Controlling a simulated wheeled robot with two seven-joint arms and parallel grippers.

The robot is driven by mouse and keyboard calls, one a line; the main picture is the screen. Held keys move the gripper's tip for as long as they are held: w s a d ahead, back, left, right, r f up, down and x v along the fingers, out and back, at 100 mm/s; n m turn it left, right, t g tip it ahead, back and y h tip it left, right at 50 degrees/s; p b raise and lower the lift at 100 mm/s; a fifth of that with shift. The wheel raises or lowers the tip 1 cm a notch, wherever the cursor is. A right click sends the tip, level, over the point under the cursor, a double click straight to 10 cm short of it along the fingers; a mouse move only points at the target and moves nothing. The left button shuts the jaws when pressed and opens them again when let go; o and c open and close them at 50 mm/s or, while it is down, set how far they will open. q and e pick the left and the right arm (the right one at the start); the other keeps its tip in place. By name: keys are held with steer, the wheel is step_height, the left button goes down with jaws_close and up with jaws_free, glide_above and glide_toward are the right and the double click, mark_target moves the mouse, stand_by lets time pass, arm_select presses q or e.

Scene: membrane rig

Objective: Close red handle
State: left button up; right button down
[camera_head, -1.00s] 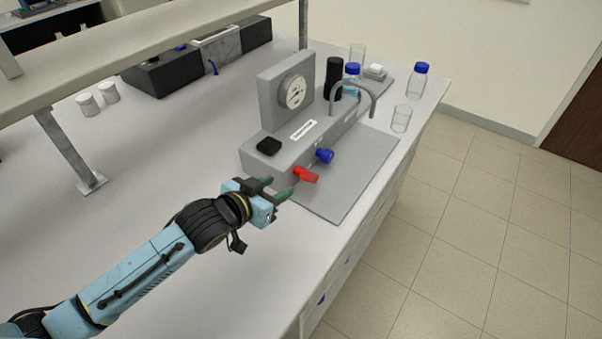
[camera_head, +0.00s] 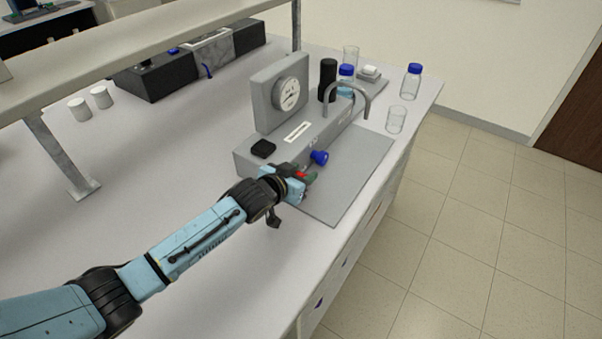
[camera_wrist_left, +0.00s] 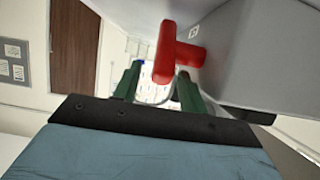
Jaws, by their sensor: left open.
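The red handle (camera_head: 300,174) sticks out from the front of the grey rig (camera_head: 262,158), beside a blue handle (camera_head: 319,157). In the head view it is mostly covered by my left gripper (camera_head: 307,178). In the left wrist view the red handle (camera_wrist_left: 178,53) is a T shape, with its crossbar roughly upright and its stem running right to the grey rig body (camera_wrist_left: 250,60). My left gripper (camera_wrist_left: 157,85) is open, its green fingers below the red handle in that picture. I cannot tell whether they touch it. My right gripper is in neither view.
The rig carries a round gauge (camera_head: 290,94) and a curved grey pipe (camera_head: 347,97). Blue-capped bottles (camera_head: 412,82) and a beaker (camera_head: 396,119) stand behind and to the right. A shelf post (camera_head: 62,155) stands at left. The bench front left of the rig is clear.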

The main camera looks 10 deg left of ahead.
arm_select(q)
steer(key=shift+w, duration=0.1)
steer(key=shift+c, duration=0.4)
jaws_close()
steer(key=shift+r+p, duration=0.15)
steer(key=shift+p, duration=0.3)
steer(key=g+p, duration=0.2)
steer(key=p, duration=0.1)
steer(key=w+g+y+p, duration=0.1)
steer(key=p, duration=0.1)
steer(key=shift+w+d+r, duration=0.1)
steer(key=shift+d+r, duration=0.2)
steer(key=shift+r, duration=0.05)
steer(key=shift+w+g+p, duration=0.15)
steer(key=shift+g+p, duration=0.25)
steer(key=shift+p, duration=0.05)
steer(key=shift+w+d+f+g+y, duration=0.2)
steer(key=shift+g+y, duration=0.3)
steer(key=shift+g, duration=0.3)
steer(key=shift+w+d+f+g+y+b, duration=0.15)
steer(key=shift+w+g+y+b, duration=0.1)
steer(key=shift+g, duration=0.35)
steer(key=shift+w+a+f+g+y+b, duration=0.1)
steer(key=shift+g+y, duration=0.15)
steer(key=shift+g, duration=0.35)
